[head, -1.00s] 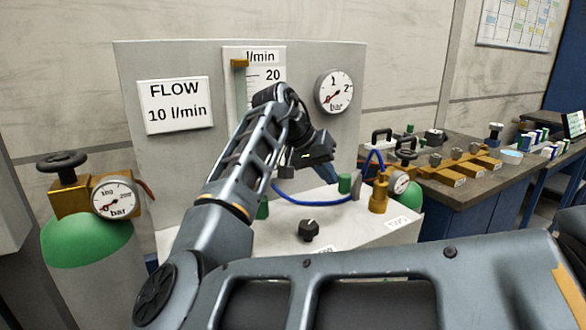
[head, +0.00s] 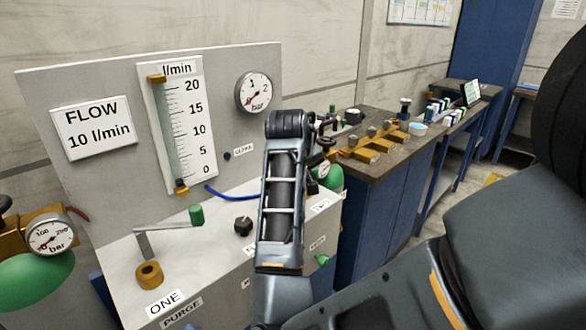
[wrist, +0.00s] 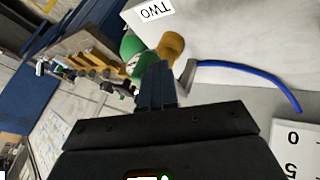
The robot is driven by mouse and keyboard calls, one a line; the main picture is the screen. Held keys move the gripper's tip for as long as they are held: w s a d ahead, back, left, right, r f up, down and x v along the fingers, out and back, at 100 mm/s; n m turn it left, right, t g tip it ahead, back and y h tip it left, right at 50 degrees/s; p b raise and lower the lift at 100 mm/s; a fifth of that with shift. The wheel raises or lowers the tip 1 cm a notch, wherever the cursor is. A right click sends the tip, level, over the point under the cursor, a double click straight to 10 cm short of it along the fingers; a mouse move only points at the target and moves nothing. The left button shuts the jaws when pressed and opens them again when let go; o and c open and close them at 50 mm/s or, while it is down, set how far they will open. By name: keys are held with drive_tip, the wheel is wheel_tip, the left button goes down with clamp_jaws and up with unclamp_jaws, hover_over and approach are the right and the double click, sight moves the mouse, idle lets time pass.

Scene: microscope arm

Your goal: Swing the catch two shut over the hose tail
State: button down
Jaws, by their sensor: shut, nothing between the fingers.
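My gripper (wrist: 158,72) is shut and empty in the wrist view. Its fingertips appear close to the brass hose tail (wrist: 171,46) by the TWO label (wrist: 156,10). A short grey piece (wrist: 187,75), apparently part of catch two, shows right of the fingers; its green grip cannot be made out. I cannot tell whether the fingers touch it. In the head view my arm hides the gripper, catch two and this hose tail; the second TWO label (head: 320,205) shows.
Catch one, with a green grip (head: 196,215), stands by the brass fitting (head: 149,275) marked ONE. A green-topped cylinder (wrist: 131,44) with a gauge (wrist: 133,66) stands beyond the bench. The flow panel (head: 115,170) rises behind. A side table (head: 400,150) holds brass parts.

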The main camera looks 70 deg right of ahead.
drive_tip(key=shift+s+d+p, duration=0.4)
drive_tip(key=shift+s+d, duration=0.2)
drive_tip(key=shift+s, duration=0.05)
drive_tip(key=shift+s+d, duration=0.1)
drive_tip(key=shift+s, duration=0.05)
